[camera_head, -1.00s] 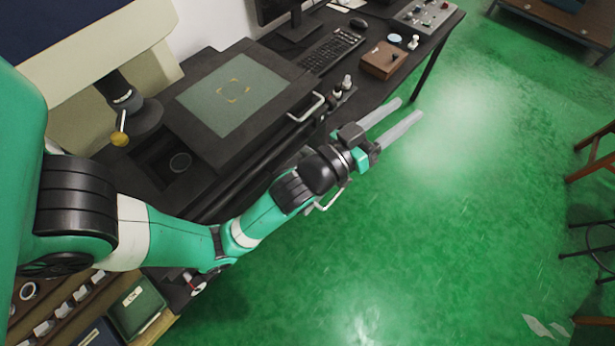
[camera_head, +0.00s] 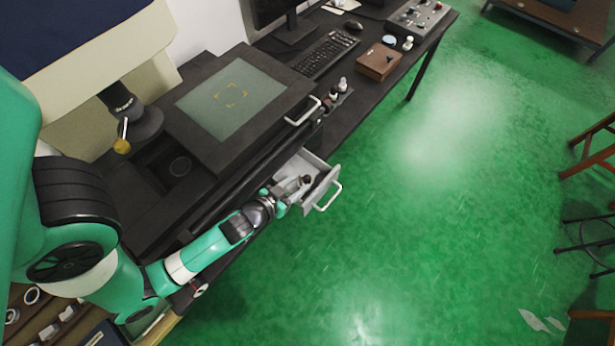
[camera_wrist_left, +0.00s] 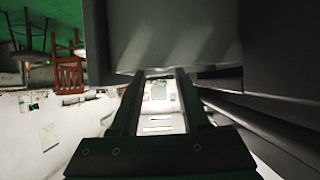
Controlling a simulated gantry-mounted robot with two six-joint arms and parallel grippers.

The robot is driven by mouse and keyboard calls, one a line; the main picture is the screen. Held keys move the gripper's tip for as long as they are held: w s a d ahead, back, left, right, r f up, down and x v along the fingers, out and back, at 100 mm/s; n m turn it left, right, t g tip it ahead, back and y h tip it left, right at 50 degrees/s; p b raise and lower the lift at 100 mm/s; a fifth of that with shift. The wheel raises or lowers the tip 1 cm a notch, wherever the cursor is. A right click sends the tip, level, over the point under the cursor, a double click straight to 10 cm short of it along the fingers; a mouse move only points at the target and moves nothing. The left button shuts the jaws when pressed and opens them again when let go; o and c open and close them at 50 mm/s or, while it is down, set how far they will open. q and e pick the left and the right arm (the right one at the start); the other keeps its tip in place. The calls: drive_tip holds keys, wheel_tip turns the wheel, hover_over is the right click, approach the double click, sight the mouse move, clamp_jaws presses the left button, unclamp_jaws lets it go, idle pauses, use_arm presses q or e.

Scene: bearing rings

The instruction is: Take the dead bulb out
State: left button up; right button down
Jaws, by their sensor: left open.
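No bulb can be made out in either view. A grey drawer (camera_head: 322,186) with a white bar handle (camera_head: 331,197) stands pulled out from the dark bench front in the head view. My left gripper (camera_head: 297,186) is at the drawer's left side, small and partly hidden there; I cannot tell if it touches the drawer. In the left wrist view its two dark fingers (camera_wrist_left: 160,73) are apart with nothing between them. A large grey surface fills the space just above the fingertips. My right gripper is in neither view.
A dark machine with a square grey-green plate (camera_head: 231,95) and a second white handle (camera_head: 303,111) stands above the drawer. A yellow-tipped lever (camera_head: 122,146) is at left. A keyboard (camera_head: 325,52) and brown box (camera_head: 379,62) are farther back. Green floor lies open at right.

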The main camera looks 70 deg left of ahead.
sight(305, 181)
use_arm(q)
drive_tip(key=shift+w+a+f, duration=0.2)
drive_tip(key=shift+w, duration=0.1)
drive_tip(key=shift+w+a+f, duration=0.1)
drive_tip(key=shift+w+f, duration=0.05)
drive_tip(key=shift+f, duration=0.15)
drive_tip(key=b+x, duration=0.2)
drive_tip(key=x, duration=0.2)
drive_tip(key=shift+w+a+f, duration=0.1)
drive_tip(key=shift+w+f, duration=0.05)
drive_tip(key=shift+f, duration=0.15)
clamp_jaws()
